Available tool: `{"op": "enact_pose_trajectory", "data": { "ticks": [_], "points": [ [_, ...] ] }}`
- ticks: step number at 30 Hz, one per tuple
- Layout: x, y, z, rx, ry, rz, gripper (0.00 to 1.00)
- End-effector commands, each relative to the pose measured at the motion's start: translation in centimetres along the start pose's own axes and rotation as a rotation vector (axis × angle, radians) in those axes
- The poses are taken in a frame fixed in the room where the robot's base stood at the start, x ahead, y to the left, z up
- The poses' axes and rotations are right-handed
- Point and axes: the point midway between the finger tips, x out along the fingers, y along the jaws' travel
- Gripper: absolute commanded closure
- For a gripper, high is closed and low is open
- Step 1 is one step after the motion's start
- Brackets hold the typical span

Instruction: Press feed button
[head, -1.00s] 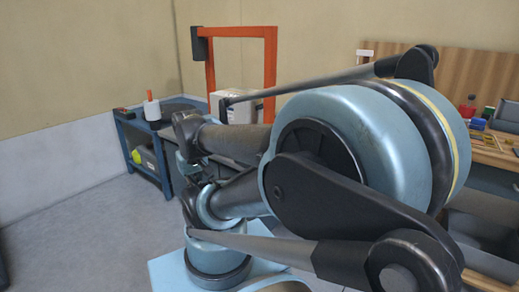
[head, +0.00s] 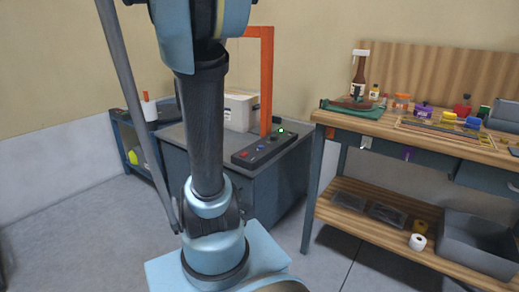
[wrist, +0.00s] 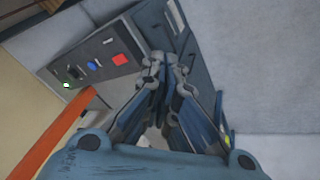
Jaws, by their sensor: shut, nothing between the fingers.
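A dark control panel (head: 262,148) lies on top of the grey cabinet at mid picture. It also shows at upper left in the wrist view (wrist: 100,52). It carries a red button (wrist: 120,59), a blue button (wrist: 93,65), a dark button (wrist: 73,72) and a lit green spot (wrist: 67,85). I cannot read which one is the feed button. My gripper (wrist: 166,66) is shut and empty. In the wrist view its fingertips appear to the right of the red button, apart from it; the height gap is unclear. My gripper does not show in the head view.
An orange frame (head: 267,85) stands behind the panel, with a white box (head: 238,110) beside it. A wooden workbench (head: 340,121) with bottles and small parts is at right. A blue side table (head: 125,130) stands at left. Open floor lies in front.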

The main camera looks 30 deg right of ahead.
Motion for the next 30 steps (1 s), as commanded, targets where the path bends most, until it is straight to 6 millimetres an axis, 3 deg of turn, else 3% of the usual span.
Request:
{"op": "enact_pose_trajectory", "data": {
  "ticks": [3, 15, 24, 30],
  "points": [
    [1.2, 2.1, -3.5, 0.044, 0.011, 0.055, 1.00],
    [7.0, 10.0, -13.1, 0.177, 0.047, 0.237, 1.00],
    [12.8, 16.5, -18.4, 0.264, 0.072, 0.370, 1.00],
    [15.9, 19.8, -20.3, 0.301, 0.085, 0.432, 1.00]
  ]
}}
